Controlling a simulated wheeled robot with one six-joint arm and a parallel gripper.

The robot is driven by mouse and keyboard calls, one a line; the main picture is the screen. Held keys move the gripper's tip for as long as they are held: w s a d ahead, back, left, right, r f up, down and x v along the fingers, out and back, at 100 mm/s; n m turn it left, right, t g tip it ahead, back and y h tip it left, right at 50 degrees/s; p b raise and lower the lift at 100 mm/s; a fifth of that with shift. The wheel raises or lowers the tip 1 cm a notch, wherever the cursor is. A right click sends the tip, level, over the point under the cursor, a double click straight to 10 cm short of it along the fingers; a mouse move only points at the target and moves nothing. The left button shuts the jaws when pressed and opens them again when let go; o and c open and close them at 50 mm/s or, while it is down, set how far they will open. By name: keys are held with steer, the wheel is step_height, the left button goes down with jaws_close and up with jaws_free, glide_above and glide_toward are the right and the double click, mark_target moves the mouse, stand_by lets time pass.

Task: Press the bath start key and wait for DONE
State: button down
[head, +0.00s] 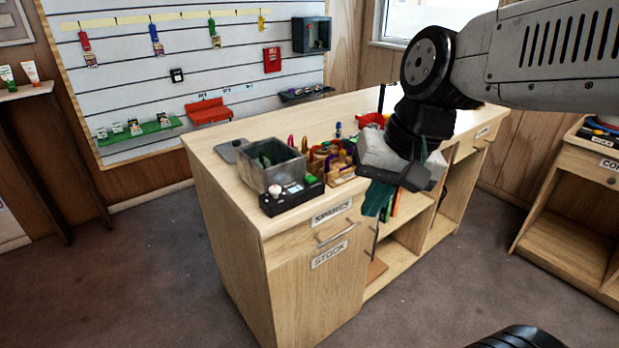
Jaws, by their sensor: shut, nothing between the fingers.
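The bath is a grey open-topped metal tank (270,168) near the left front corner of the wooden counter, with something dark green inside. A black control unit (292,197) sits along its front side. It carries a small light display, a white round knob (275,190) and a green key (311,179) at its right end. I cannot read the display. My gripper (398,181) is to the right of the control unit, apart from the key, over the counter's front edge. It is shut and empty; its fingertips are hard to make out.
A wooden organiser (333,161) with several coloured items stands right of the tank on the counter (225,146). A grey flat lid (230,150) lies behind the tank. Teal, green and orange strips show below my gripper. Open floor lies left of the counter.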

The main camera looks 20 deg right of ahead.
steer(key=w+a+m+t+y, duration=0.25)
steer(key=w+m, duration=0.65)
steer(key=w, duration=0.8)
steer(key=m+t, duration=0.3)
steer(key=m, duration=0.5)
glide_above(310, 179)
steer(key=d, duration=0.1)
steer(key=shift+s+f+h, duration=0.15)
steer(key=shift+f+h, duration=0.1)
steer(key=shift+f, duration=0.55)
steer(key=shift+f, duration=0.15)
steer(key=shift+f, duration=4.25)
steer(key=shift+f, duration=0.1)
steer(key=shift+f, duration=0.3)
steer(key=shift+f, duration=0.45)
steer(key=shift+r, duration=0.9)
